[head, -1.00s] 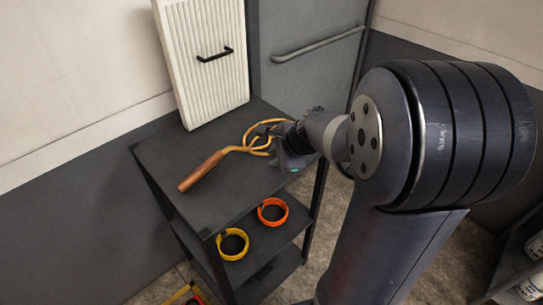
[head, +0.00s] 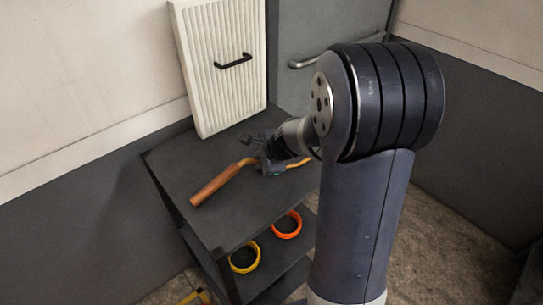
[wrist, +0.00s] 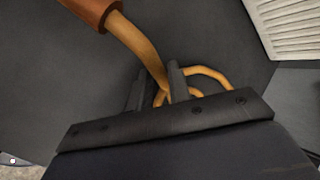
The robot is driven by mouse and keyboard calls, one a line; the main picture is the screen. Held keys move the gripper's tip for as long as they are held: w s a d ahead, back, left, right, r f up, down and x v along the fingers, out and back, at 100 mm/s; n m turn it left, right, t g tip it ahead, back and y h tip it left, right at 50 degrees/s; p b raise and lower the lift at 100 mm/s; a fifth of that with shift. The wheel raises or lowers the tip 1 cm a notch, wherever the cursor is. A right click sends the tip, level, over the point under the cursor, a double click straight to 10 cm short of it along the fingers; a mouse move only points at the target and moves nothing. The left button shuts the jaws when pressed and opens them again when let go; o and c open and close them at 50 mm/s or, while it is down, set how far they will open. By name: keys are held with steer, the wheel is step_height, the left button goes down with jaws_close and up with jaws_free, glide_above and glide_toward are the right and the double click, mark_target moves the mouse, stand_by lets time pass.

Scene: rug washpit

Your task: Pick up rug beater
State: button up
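The rug beater lies on the dark top shelf of the rack (head: 250,205). Its brown wooden handle (head: 216,185) points to the front left, and its tan cane loops are partly hidden behind my gripper. My gripper (head: 262,157) is low over the shelf, at the cane neck just beyond the handle. In the wrist view the rug beater's neck (wrist: 140,48) passes between my two dark fingers (wrist: 158,88), which stand close together with the cane filling the gap. They look shut on it. A curved loop (wrist: 208,76) shows behind the right finger.
A white ribbed panel with a black handle (head: 220,62) stands at the back of the shelf. A grey door or cabinet with a bar (head: 325,58) is beyond. A yellow ring (head: 244,257) and an orange ring (head: 287,225) are on the lower shelf.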

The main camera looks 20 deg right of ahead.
jaws_close()
steer(key=shift+r, duration=0.15)
step_height(320, 180, up, 10)
steer(key=p, duration=0.2)
stand_by(0.3)
steer(key=shift+c, duration=1)
jaws_free()
jaws_close()
steer(key=shift+a, duration=0.1)
